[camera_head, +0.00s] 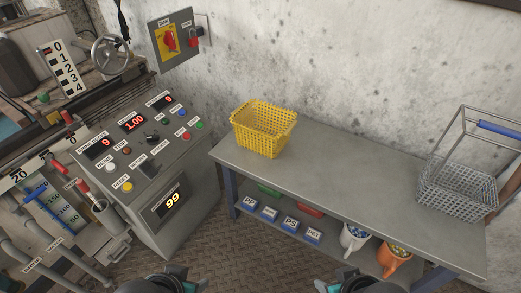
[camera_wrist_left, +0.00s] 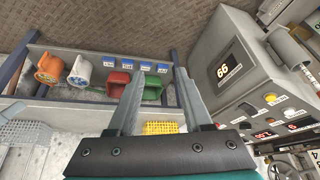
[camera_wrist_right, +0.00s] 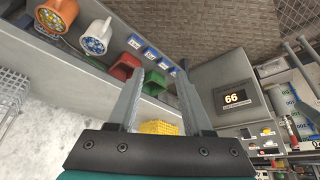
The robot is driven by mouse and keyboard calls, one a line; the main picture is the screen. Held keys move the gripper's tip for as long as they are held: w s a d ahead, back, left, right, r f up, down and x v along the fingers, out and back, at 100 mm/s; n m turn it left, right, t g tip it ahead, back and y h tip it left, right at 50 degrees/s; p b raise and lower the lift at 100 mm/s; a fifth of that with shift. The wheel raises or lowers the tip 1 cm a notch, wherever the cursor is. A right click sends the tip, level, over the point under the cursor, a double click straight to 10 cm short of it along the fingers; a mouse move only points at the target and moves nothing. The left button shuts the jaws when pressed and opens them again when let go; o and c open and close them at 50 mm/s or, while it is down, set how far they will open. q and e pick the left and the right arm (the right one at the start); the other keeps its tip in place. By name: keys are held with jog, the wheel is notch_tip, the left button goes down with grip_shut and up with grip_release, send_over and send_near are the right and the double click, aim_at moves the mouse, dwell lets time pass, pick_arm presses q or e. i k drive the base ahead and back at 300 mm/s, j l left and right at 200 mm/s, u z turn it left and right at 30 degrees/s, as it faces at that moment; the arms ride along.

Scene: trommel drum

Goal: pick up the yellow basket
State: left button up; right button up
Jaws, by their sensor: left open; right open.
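The yellow basket (camera_head: 264,128) is an open-topped plastic mesh box standing upright on the left part of the grey bench (camera_head: 350,185). Part of the basket shows between the fingers in the left wrist view (camera_wrist_left: 160,128) and the right wrist view (camera_wrist_right: 158,128); the rest is hidden behind the gripper body. My left gripper (camera_head: 172,272) is at the bottom edge of the head view, open and empty. My right gripper (camera_head: 335,284) is at the bottom edge further right, open and empty. Both are well apart from the basket.
A wire basket with a blue handle (camera_head: 458,190) stands on the bench's right end. A lower shelf holds labelled blue boxes (camera_head: 290,223), a white container (camera_head: 354,238) and an orange container (camera_head: 395,260). A control console (camera_head: 150,160) stands left; the wall is behind. The bench middle is clear.

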aim_at(263, 128)
jog(key=i+j, duration=0.3)
jog(key=i, duration=0.2)
jog(key=i+j+u, duration=0.15)
jog(key=i+j, duration=0.15)
jog(key=i, duration=0.2)
